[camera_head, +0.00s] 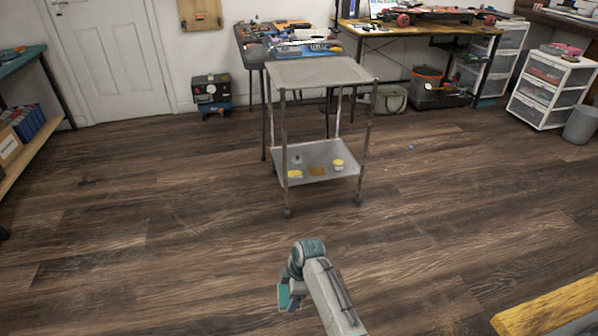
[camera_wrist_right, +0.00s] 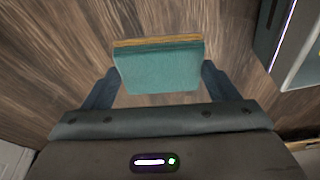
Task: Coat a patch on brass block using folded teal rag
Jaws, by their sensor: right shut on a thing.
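My right gripper (camera_head: 290,296) is low in the head view, over the open floor in front of the cart. It is shut on the folded teal rag (camera_wrist_right: 158,70), which fills the gap between the two fingers in the right wrist view. The rag is a flat teal pad with a yellow-brown band along its far edge. A small brown-gold block (camera_head: 317,171), which looks like the brass block, lies on the cart's lower shelf, well apart from the gripper. My left gripper is not in view.
The grey wheeled cart (camera_head: 318,72) has a bare top. Its lower shelf also holds a yellow piece (camera_head: 295,174), a yellow-topped container (camera_head: 338,164) and a small grey item (camera_head: 296,159). A wooden edge (camera_head: 550,308) is at lower right. The floor between is clear.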

